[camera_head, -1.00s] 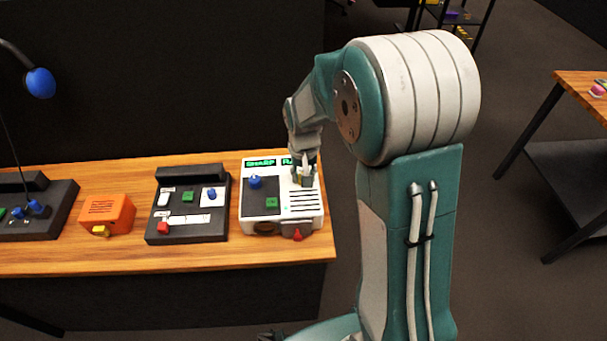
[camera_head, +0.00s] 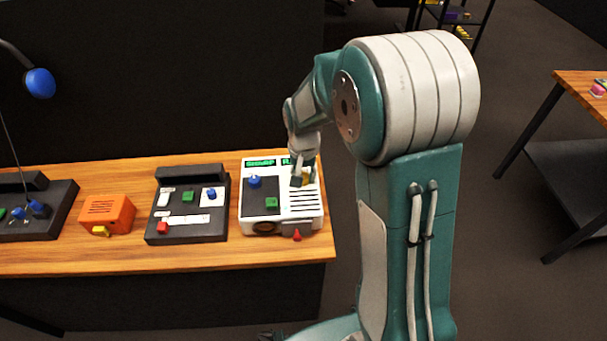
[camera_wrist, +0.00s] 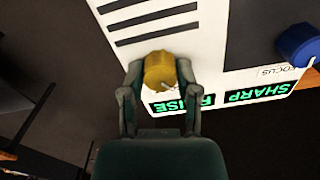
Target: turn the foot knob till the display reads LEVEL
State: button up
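The foot knob, a yellow knob (camera_wrist: 159,71) with a small pale mark, stands on the white panel (camera_wrist: 190,35); a bit of it shows in the head view (camera_head: 306,180). My gripper (camera_wrist: 159,75) has one finger on each side of the knob, close against it, and looks shut on it. In the head view my gripper (camera_head: 299,172) is over the right part of the panel, partly hiding the knob. The display (camera_wrist: 179,104) beside the knob reads RAISE in green, upside down in the wrist view.
A second display (camera_wrist: 256,94) reads SHARP, near a blue FOCUS knob (camera_wrist: 298,43). The panel also has a green button (camera_head: 271,202) and a red part (camera_head: 297,237) in front. A dark control box (camera_head: 188,229) and an orange box (camera_head: 107,214) stand to the left.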

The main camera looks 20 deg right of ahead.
jog(key=o, duration=0.4)
jog(key=shift+s+f, duration=0.1)
jog(key=shift+f, duration=0.05)
jog(key=shift+c, duration=0.2)
jog(key=shift+a, duration=0.1)
notch_tip(320, 180, up, 12)
dwell(0.4)
